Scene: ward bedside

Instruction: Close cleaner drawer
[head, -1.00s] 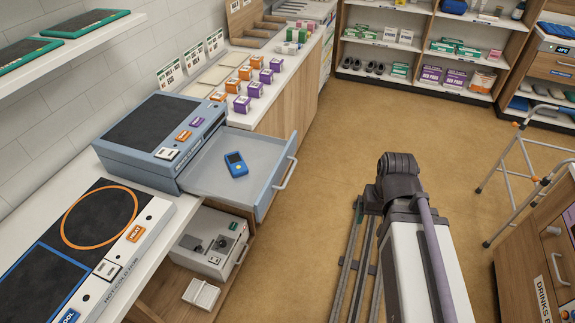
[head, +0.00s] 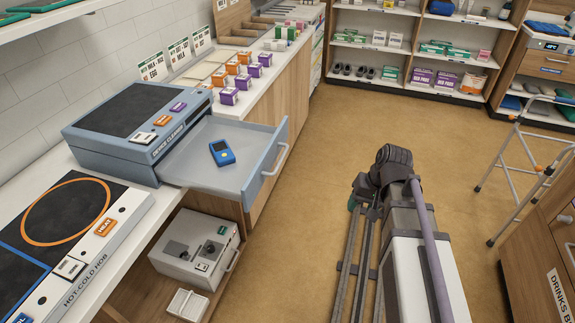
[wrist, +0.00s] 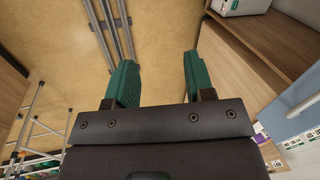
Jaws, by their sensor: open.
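The device cleaner (head: 130,118) is a blue-grey box with a dark top on the left counter in the head view. Its drawer (head: 228,162) is pulled out to the right over the floor, with a pale handle on its front. A small blue device with a screen (head: 222,152) lies inside the drawer. In the wrist view my gripper (wrist: 157,75) shows two green fingers set wide apart with nothing between them. The drawer's blue-grey front (wrist: 300,105) seems to show at the right edge there. My gripper is apart from it.
The hot-cold hob (head: 65,235) sits on the counter at front left. Below the drawer, a grey machine (head: 195,248) stands in an open shelf. A walking frame (head: 520,150) stands at right. Floor (head: 310,190) between counter and rails is clear.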

